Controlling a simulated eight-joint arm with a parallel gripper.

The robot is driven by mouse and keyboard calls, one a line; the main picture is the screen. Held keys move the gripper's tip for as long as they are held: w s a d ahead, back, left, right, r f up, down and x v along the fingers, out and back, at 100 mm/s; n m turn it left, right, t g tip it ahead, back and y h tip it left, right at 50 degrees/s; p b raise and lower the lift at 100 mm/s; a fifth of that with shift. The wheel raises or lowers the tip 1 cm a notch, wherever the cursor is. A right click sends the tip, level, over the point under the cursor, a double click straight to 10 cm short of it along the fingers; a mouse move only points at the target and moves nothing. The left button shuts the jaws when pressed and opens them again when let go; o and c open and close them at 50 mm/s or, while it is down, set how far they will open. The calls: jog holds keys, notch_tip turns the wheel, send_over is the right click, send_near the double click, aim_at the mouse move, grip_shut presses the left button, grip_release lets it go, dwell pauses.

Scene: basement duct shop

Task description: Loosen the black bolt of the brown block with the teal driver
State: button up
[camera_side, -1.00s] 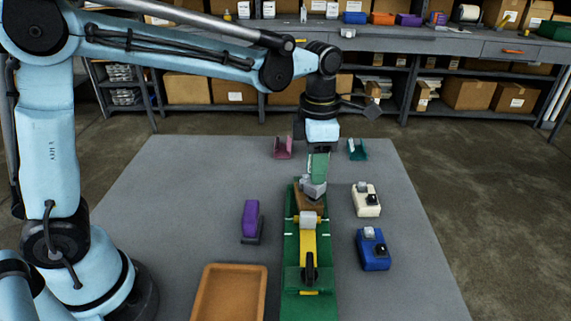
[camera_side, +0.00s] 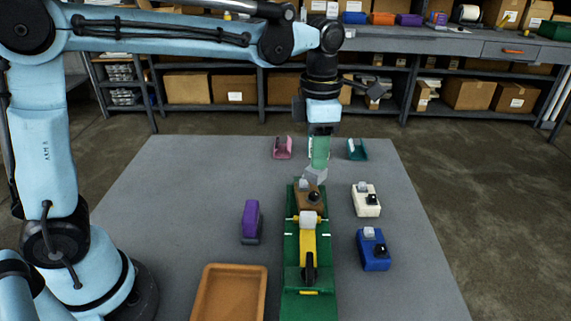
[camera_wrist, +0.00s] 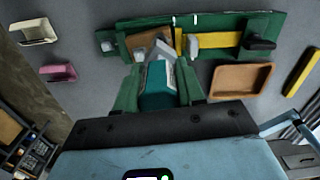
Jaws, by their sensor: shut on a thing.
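My gripper (camera_side: 320,136) is shut on the teal driver (camera_side: 320,155), which also shows between my green fingers in the wrist view (camera_wrist: 158,90). The driver's grey head (camera_side: 315,175) points down, above the far end of the brown block and apart from the black bolt. The brown block (camera_side: 303,206) sits in the green fixture (camera_side: 290,250). Its black bolt (camera_side: 314,197) stands on top, with a grey piece (camera_side: 304,184) behind it. In the wrist view the driver's head partly hides the brown block (camera_wrist: 146,44), and I cannot make out the bolt there.
A yellow lever (camera_side: 308,242) with a black handle lies along the fixture. A white block (camera_side: 367,207) and a blue block (camera_side: 374,259) stand right. A purple driver (camera_side: 251,218) and an orange tray (camera_side: 207,300) are left. Pink (camera_side: 283,153) and teal (camera_side: 357,154) holders stand behind.

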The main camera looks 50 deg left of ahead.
jog(key=o, duration=0.5)
jog(key=c, duration=0.5)
jog(key=shift+r, duration=0.95)
send_over(314, 196)
jog(key=shift+m, duration=0.3)
jog(key=shift+w+a+f, duration=0.15)
jog(key=shift+f, duration=1.15)
jog(key=shift+w+a+f, duration=0.1)
jog(key=shift+w+f, duration=0.05)
jog(key=shift+f, duration=1.1)
jog(key=shift+f, duration=0.9)
